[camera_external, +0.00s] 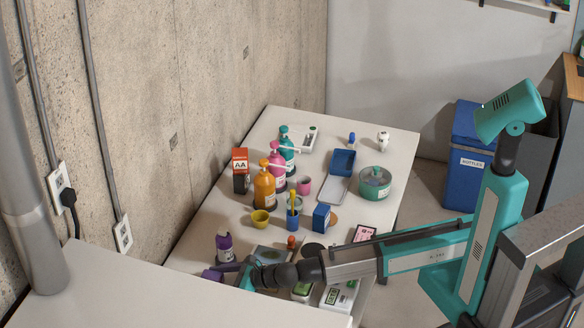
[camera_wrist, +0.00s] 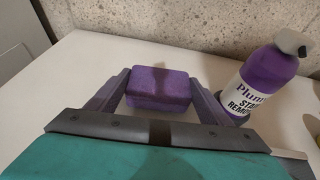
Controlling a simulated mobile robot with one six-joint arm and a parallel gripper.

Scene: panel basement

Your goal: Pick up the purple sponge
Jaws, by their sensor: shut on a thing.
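The purple sponge (camera_wrist: 160,88) is a small block with rounded edges. In the wrist view it sits between the two fingers of my gripper (camera_wrist: 158,92), which is shut on it. I cannot tell whether the sponge still touches the white table. In the external view the sponge (camera_external: 212,275) shows at the table's near left side, with my gripper (camera_external: 228,270) reaching it from the right.
A purple stain remover bottle (camera_wrist: 262,85) stands close to the right finger. The concrete wall is behind.

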